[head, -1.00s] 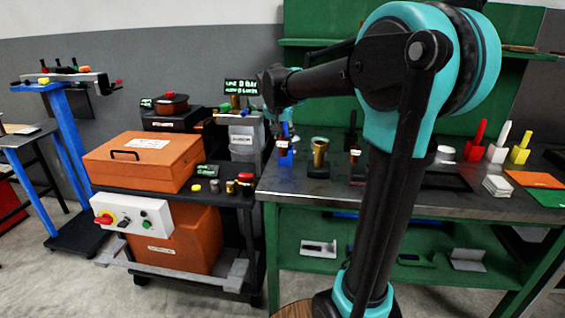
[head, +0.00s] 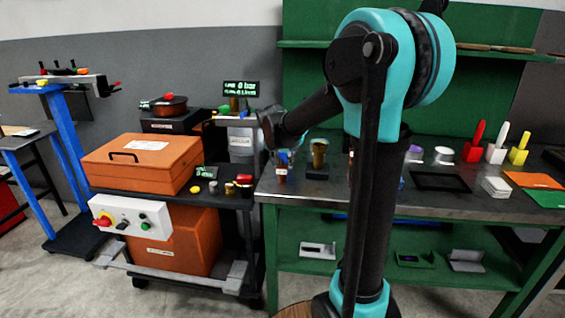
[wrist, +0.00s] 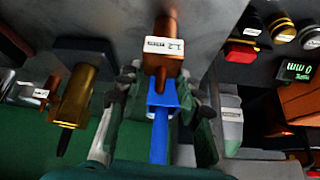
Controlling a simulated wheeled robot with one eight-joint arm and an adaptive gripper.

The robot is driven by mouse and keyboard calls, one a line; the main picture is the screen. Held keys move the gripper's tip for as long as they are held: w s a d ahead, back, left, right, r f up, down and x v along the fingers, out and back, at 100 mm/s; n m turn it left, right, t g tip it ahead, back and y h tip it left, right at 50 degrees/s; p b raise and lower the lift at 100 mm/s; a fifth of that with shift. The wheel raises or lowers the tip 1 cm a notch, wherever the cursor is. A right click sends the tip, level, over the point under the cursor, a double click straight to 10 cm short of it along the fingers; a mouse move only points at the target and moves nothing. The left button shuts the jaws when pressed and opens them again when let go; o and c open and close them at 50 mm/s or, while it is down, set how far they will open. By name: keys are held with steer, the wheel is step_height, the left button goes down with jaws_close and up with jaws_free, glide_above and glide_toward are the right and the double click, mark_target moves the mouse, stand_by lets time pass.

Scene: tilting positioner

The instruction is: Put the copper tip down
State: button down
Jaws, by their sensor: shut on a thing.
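The copper tip (wrist: 162,65) has a white label reading 1.2 mm in the wrist view. A blue piece (wrist: 161,115) adjoins its near end, between my gripper's fingers. My gripper (wrist: 157,84) is shut on the copper tip, with one finger on each side. In the head view, the copper tip (head: 282,173) hangs below my gripper (head: 283,156), near the left end of the steel bench. I cannot tell whether its lower end touches anything.
A brass piece on a dark stand (head: 318,156) is just right of my gripper. The black cart with an orange box (head: 140,160) is to the left. Red, white and yellow pieces (head: 496,145) stand at the bench's right. My arm hides part of the bench (head: 320,202).

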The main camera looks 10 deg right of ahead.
steer(key=c, duration=1)
jaws_free()
steer(key=shift+f, duration=0.15)
steer(key=v, duration=1.2)
steer(key=s+d+f+n+y, duration=0.1)
steer(key=s+d+f+n, duration=0.1)
steer(key=s+f, duration=1)
steer(key=s+d+f+n+g+y, duration=0.1)
steer(key=s+d+f+n, duration=0.2)
steer(key=s+f, duration=0.8)
steer(key=shift+s+d+f+g+y, duration=0.35)
steer(key=shift+s+d, duration=0.4)
steer(key=shift+s, duration=0.3)
steer(key=shift+o, duration=0.5)
